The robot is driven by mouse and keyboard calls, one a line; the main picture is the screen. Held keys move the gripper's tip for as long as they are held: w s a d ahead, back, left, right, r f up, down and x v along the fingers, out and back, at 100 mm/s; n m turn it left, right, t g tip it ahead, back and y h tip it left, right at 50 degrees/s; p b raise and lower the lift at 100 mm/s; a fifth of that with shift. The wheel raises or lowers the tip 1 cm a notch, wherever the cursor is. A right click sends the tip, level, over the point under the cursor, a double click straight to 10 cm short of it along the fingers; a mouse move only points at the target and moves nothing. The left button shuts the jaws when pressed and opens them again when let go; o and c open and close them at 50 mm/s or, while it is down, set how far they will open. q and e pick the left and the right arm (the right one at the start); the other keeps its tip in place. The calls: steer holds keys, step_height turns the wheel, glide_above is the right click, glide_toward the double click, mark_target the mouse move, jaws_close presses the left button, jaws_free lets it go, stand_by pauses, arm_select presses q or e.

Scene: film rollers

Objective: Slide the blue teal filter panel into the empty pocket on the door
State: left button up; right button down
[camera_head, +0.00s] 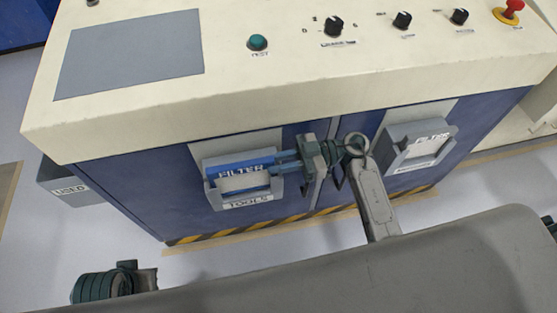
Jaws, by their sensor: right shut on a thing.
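The blue filter panel (225,165) is at the left door pocket (213,194), which has a TOOLS label below it. My right gripper (283,161) reaches in from the right and is shut on the panel's right end. A dark teal ribbed part of my left arm (100,287) shows at bottom left; the left gripper's fingers are hidden.
A cream console top with a green button (257,42), knobs and a red emergency button (509,12) overhangs the blue doors. A grey USED bin (75,187) stands at left.

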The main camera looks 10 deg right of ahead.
arm_select(q)
steer(key=shift+a+f, duration=0.1)
steer(key=shift+f, duration=0.1)
arm_select(e)
steer(key=shift+f, duration=0.65)
steer(key=c, duration=1.3)
jaws_free()
steer(key=shift+o, duration=0.2)
arm_select(q)
steer(key=shift+w+d+r, duration=0.1)
steer(key=shift+d+r, duration=0.2)
steer(key=shift+r, duration=0.05)
arm_select(e)
steer(key=d, duration=0.7)
steer(key=shift+d, duration=0.3)
arm_select(q)
steer(key=shift+a, duration=0.1)
